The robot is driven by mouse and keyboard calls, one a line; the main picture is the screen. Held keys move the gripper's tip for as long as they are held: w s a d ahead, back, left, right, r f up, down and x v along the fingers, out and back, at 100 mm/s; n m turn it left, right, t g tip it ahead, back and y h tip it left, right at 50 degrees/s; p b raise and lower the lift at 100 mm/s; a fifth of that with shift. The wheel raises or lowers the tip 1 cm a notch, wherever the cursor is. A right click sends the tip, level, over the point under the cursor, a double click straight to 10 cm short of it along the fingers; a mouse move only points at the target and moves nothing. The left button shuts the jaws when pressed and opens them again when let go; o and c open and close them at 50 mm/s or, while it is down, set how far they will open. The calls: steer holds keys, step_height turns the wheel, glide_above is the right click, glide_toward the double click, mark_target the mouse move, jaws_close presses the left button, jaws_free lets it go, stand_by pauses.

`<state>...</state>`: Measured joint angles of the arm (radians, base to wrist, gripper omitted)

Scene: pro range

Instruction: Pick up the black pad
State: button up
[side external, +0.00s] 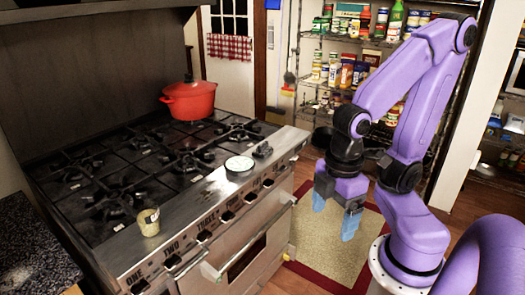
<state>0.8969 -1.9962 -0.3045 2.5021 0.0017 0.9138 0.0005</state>
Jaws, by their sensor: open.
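A small, dark, lumpy object (262,149) that looks like the black pad lies on the metal front ledge of the stove, near its right end. It is small in this view, so its exact shape is hard to tell. My gripper (335,213) points down with its blue fingertips spread apart. It is open and empty, to the right of the stove front and apart from the pad. In the picture its fingertips are lower than the pad.
A round, pale-topped item (239,164) sits just left of the pad. A jar (148,222) stands on the ledge further left. A red pot (189,100) sits on the back burners of the stove (225,186). Stocked shelves (345,47) stand behind my arm.

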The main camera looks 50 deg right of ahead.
steer(key=shift+o, duration=0.3)
steer(key=shift+w, duration=0.1)
steer(key=w+d+r+m+t+h, duration=0.1)
steer(key=w+r+m, duration=0.1)
steer(key=w+m, duration=0.75)
steer(key=w+d+r+m+h, duration=0.15)
steer(key=w+m, duration=0.35)
steer(key=w, duration=1)
steer(key=m+h, duration=0.3)
steer(key=m, duration=1.2)
glide_above(261, 144)
steer(key=a, duration=0.6)
steer(key=shift+g+y, duration=0.3)
steer(key=shift+y, duration=0.05)
steer(key=x, duration=1.6)
steer(key=shift+s+d+f, duration=0.15)
steer(key=shift+s, duration=0.3)
steer(key=shift+c, duration=0.3)
steer(key=c, duration=1.1)
